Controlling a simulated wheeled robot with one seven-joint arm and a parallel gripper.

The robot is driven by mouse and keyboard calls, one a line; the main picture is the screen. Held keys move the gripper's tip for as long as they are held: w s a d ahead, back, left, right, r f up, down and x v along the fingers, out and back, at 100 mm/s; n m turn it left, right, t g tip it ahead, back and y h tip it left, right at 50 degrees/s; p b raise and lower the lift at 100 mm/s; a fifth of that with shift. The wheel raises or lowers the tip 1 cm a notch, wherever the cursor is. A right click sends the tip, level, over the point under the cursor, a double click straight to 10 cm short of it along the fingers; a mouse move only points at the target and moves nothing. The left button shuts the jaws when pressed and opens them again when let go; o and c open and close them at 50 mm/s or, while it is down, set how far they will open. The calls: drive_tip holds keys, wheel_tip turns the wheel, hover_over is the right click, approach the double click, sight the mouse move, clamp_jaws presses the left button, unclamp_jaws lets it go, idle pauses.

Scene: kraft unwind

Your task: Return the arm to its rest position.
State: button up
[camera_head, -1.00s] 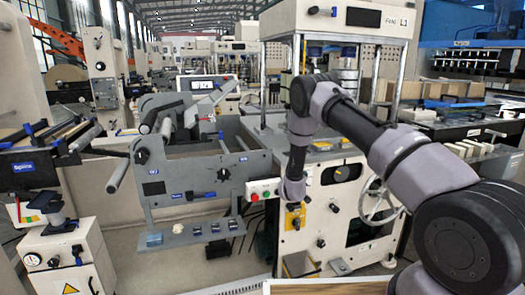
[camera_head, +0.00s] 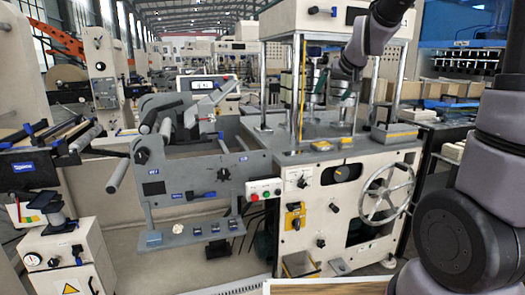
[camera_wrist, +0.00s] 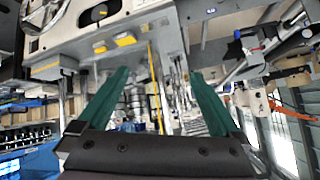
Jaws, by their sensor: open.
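My gripper shows in the wrist view (camera_wrist: 158,105) with two green fingers spread wide apart and nothing between them. In the head view my arm (camera_head: 480,180) rises along the right side, and its wrist part (camera_head: 365,40) hangs in front of the upper frame of the press machine.
The press machine (camera_head: 330,200) with a handwheel (camera_head: 387,193) stands close in front. Left of it is an unwind stand (camera_head: 200,170) with rollers. A white cabinet (camera_head: 70,260) stands at the lower left. Metal posts (camera_head: 298,90) rise near my wrist.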

drive_tip(key=s+d+r+m+g, duration=0.1)
drive_tip(key=s, duration=1.3)
drive_tip(key=s+d+r+m+g, duration=0.1)
drive_tip(key=s+d, duration=0.1)
drive_tip(key=s, duration=1.2)
drive_tip(key=shift+r+m+g, duration=0.15)
drive_tip(key=shift+m+g, duration=0.15)
drive_tip(key=shift+m, duration=0.1)
